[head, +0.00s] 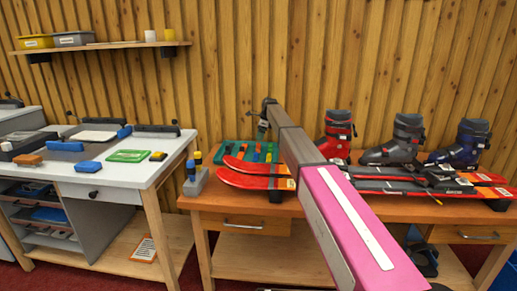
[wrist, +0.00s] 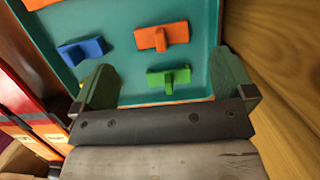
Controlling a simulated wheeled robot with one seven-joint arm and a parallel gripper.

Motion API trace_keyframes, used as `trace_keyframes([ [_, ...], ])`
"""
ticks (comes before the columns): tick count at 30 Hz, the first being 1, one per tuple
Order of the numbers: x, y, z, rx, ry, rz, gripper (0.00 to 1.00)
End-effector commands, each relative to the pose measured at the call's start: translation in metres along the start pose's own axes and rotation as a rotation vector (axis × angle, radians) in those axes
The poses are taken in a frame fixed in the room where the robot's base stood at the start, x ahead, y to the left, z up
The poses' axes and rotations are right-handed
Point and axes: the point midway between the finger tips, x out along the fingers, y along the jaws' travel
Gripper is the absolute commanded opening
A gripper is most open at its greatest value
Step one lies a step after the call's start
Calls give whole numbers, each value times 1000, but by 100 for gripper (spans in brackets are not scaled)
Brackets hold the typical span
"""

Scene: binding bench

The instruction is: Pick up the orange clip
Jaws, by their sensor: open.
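An orange clip (wrist: 161,37) lies in a teal tray (wrist: 205,25) in the wrist view, ahead of my gripper (wrist: 165,62) and between the line of its two green fingers. A green clip (wrist: 169,78) lies nearer, between the fingers. A blue clip (wrist: 82,50) lies to the left, beyond the left finger. My gripper is open with nothing held. In the head view my gripper (head: 263,130) is over the teal tray (head: 228,147) at the back of the wooden bench; my arm partly hides the tray, and its clips are too small to tell apart surely.
Red skis (head: 255,181) lie in front of the tray on the bench (head: 235,205). A grey holder (head: 195,182) stands at the bench's left end. The wooden wall (head: 230,60) is close behind.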

Motion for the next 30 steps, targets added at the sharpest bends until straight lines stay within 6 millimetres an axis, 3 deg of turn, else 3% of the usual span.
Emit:
trace_keyframes([
  [3, 19, 0, 0, 0, 1, 2, 100],
  [11, 37, 0, -1, 0, 0, 1, 100],
  [20, 76, -1, -2, -1, 1, 2, 100],
  [28, 80, -1, -2, 0, 0, 1, 100],
  [30, 80, -1, -2, 0, 0, 1, 77],
])
